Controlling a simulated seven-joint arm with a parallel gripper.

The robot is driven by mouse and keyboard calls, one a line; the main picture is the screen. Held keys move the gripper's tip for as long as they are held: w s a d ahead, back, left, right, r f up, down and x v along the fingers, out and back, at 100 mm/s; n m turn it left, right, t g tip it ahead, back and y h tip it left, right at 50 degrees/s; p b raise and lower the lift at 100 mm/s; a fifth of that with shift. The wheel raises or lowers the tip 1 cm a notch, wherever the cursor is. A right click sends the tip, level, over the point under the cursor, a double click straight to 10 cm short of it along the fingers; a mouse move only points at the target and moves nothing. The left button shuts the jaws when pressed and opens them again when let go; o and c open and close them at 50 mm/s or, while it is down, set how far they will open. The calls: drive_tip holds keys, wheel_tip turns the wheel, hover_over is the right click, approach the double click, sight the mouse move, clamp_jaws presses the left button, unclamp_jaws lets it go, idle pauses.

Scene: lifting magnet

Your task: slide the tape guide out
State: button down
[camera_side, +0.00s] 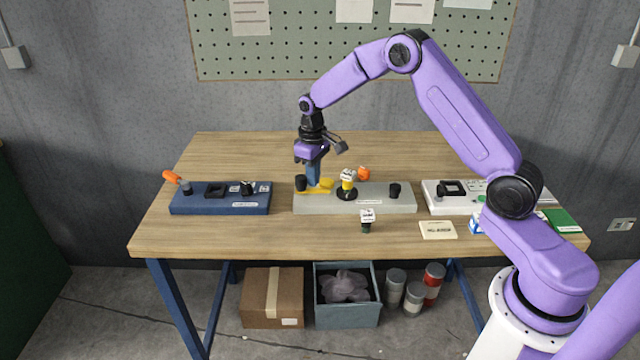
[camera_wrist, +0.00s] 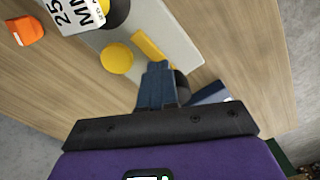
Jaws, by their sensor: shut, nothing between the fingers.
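A yellow piece with a round end and a straight bar, which seems to be the tape guide (camera_side: 326,184), sits on the left part of the long grey base (camera_side: 378,204). In the wrist view its yellow disc (camera_wrist: 117,58) and yellow bar (camera_wrist: 153,47) show on the grey base (camera_wrist: 172,22). My gripper (camera_side: 313,183) points down at the yellow piece with its blue fingers together and empty. In the wrist view the fingertips (camera_wrist: 158,68) are beside the near end of the bar; whether they touch is unclear. The fingers partly hide a black post (camera_wrist: 182,86).
A yellow-and-black knob with a white label block (camera_side: 348,176) stands right of the yellow piece. An orange object (camera_side: 363,173) lies behind it. A blue base (camera_side: 220,203) is left, a white base (camera_side: 455,205) right. A small labelled block (camera_side: 367,217) stands in front. Front-left table is clear.

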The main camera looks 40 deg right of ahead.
sight(317, 189)
drive_tip(key=shift+w+a, duration=0.2)
drive_tip(key=shift+s+d, duration=0.55)
wheel_tip(317, 189, up, 7)
idle(1.0)
